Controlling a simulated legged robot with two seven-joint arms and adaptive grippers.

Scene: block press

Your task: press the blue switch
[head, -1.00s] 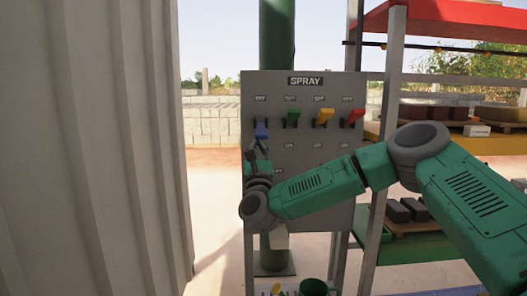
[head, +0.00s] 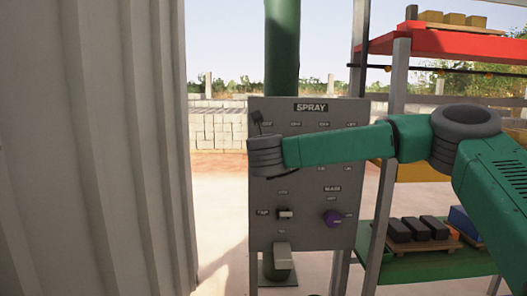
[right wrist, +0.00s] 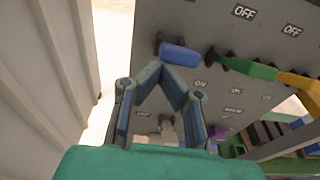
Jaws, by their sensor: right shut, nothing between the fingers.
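The blue switch (right wrist: 180,54) is the leftmost lever in the row on the grey panel (right wrist: 210,25), in the right wrist view. My right gripper (right wrist: 164,68) is shut and empty, its fingertips meeting just below the blue switch in that view. I cannot tell whether they touch it. In the head view, my right arm crosses the panel (head: 300,230) and hides the whole switch row. Only a small dark part of the right gripper (head: 258,120) shows above the wrist there. My left gripper is not in view.
A green lever (right wrist: 250,70) and a yellow lever (right wrist: 300,85) sit right of the blue one. A purple knob (head: 333,218) is lower on the panel. A corrugated wall (head: 90,150) stands close on the left, shelving (head: 430,264) on the right.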

